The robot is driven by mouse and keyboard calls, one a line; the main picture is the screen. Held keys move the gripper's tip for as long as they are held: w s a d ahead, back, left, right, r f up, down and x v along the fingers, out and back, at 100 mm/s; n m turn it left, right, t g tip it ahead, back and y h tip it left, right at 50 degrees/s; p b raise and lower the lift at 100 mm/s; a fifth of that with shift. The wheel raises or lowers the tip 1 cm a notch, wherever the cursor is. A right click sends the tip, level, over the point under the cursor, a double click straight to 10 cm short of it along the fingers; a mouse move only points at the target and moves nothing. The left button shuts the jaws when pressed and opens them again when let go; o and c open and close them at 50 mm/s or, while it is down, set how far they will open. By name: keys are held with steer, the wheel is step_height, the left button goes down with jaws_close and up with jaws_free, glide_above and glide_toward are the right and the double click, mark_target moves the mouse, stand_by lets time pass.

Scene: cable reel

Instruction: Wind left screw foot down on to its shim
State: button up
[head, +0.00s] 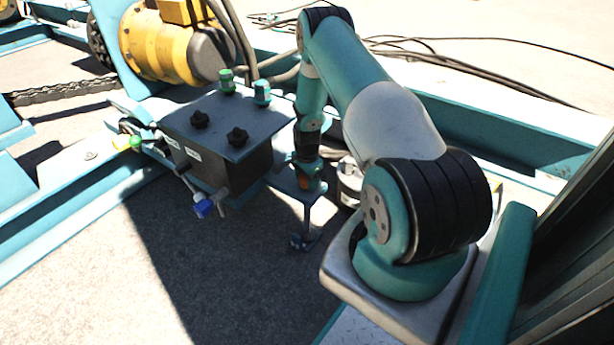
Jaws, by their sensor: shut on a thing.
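My gripper (307,180) points down beside the dark control box. It is shut on the top of a screw foot, and its fingers hide most of what they hold. The screw foot (306,218) shows below as a thin dark upright rod under a teal bracket plate (283,181). A small dark foot piece (303,243) is at the rod's lower end, near the ground. I cannot make out a separate shim there, nor whether the foot touches one.
A yellow motor (165,45) and cables lie behind. Grey ground (215,270) in front is clear.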

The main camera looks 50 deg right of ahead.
steer(key=shift+m, duration=0.4)
steer(key=o, duration=0.9)
step_height(320, 180, up, 17)
steer(key=p, duration=0.5)
steer(key=shift+r+p, duration=0.2)
steer(key=shift+p, duration=0.2)
